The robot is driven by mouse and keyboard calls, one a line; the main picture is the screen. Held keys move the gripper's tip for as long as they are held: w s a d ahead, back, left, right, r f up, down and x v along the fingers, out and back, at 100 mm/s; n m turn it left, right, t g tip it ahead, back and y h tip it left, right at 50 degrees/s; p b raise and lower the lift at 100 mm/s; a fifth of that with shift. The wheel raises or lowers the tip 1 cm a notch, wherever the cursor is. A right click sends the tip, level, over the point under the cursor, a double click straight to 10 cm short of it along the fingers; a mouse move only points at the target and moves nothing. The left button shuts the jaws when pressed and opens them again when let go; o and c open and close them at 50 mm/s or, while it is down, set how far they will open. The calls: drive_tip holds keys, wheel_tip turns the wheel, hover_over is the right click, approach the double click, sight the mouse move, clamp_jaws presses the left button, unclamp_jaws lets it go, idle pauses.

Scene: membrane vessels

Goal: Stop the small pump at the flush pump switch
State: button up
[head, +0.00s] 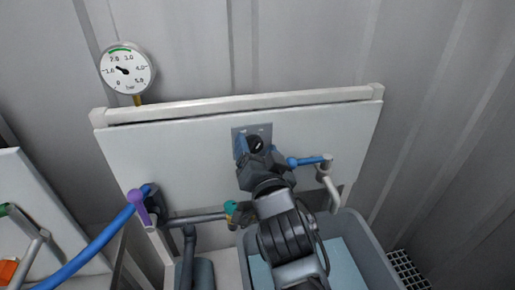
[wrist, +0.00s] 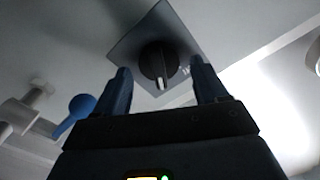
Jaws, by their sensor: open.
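The flush pump switch is a black rotary knob (wrist: 158,62) with a white pointer mark on a grey square plate (wrist: 130,47). In the wrist view the knob sits between and beyond the two fingers of my gripper (wrist: 160,85), which are apart with nothing held. In the head view the plate (head: 265,130) is on the white panel, and the knob (head: 256,142) is partly hidden by my gripper (head: 248,147). I cannot tell whether the fingers touch the knob. The lettering beside it is too small to read. The small pump cannot be made out.
A pressure gauge (head: 126,69) stands at the upper left of the white panel (head: 170,150). A blue-handled valve (head: 305,161) is close right of my gripper. A purple handle (head: 138,206), a teal handle (head: 230,208) and pipes lie below. A grey tub (head: 365,250) is under my arm.

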drive_tip(key=shift+c, duration=0.5)
drive_tip(key=c, duration=0.9)
drive_tip(key=shift+n, duration=0.3)
drive_tip(key=n, duration=0.5)
drive_tip(key=shift+a+r, duration=0.1)
drive_tip(key=n, duration=0.2)
drive_tip(key=n+p, duration=0.1)
drive_tip(key=n, duration=0.3)
drive_tip(key=shift+s+a, duration=0.15)
drive_tip(key=shift+a, duration=0.1)
drive_tip(key=shift+n, duration=0.3)
